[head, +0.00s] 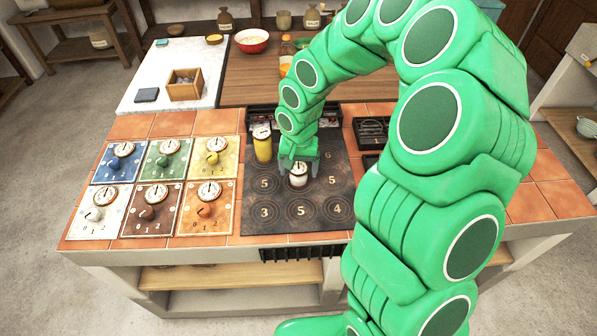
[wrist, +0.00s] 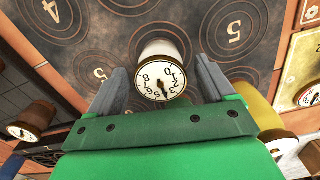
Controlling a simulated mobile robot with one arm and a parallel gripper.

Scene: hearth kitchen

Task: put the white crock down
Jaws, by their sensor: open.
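The white crock (head: 298,180) stands upright on the dark board with numbered rings (head: 270,224), near its middle. A round dial with numbers and a pointer faces up on its top. In the wrist view the white crock (wrist: 160,50) sits between the two grey fingers, with a visible gap on each side. My gripper (head: 299,166) is open around the crock and close above the board. The ring under the crock is hidden by it.
A yellow crock (head: 263,150) stands just left of my gripper, at the board's back left. Several coloured dial panels (head: 164,190) lie further left. A black grate (head: 372,131) is at right. The board's numbered front rings are clear.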

